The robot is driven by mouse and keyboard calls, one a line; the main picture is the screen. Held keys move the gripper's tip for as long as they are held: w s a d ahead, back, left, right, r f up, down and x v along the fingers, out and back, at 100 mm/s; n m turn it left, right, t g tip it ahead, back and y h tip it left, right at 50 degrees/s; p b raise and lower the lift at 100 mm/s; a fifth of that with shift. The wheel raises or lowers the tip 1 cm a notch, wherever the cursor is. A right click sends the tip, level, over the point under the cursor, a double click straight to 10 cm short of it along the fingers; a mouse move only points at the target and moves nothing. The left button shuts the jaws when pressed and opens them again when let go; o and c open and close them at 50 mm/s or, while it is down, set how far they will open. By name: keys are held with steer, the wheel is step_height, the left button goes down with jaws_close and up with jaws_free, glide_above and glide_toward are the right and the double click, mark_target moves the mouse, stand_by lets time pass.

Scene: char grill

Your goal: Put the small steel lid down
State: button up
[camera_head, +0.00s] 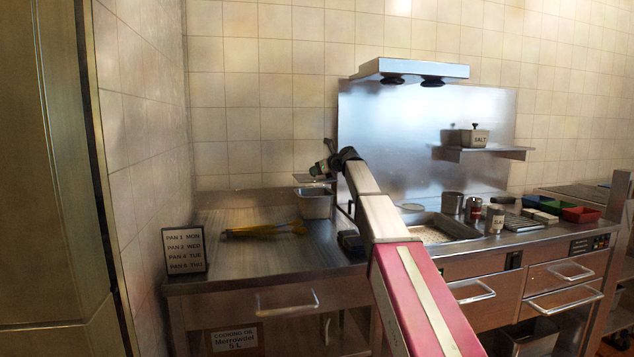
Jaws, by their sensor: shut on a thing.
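My gripper (320,169) is at the end of my arm, near the back wall left of the steel backsplash. It is shut on the small steel lid (311,179), a thin, flat piece seen nearly edge-on. The lid is above a small steel pan (314,207) on the left counter, with a visible gap between them. The lid looks roughly level. The fingertips are small in this view, and the exact grip on the lid is hard to make out.
The grill (430,234), shakers (473,209) and coloured trays (579,214) are to the right. Bare counter surrounds the tongs.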

mark_target(322, 178)
steer(key=shift+f, duration=1.95)
steer(key=shift+f, duration=0.6)
steer(key=o, duration=1)
steer(key=shift+r, duration=0.1)
steer(key=shift+r, duration=0.3)
steer(key=v, duration=1.2)
steer(key=shift+r, duration=0.25)
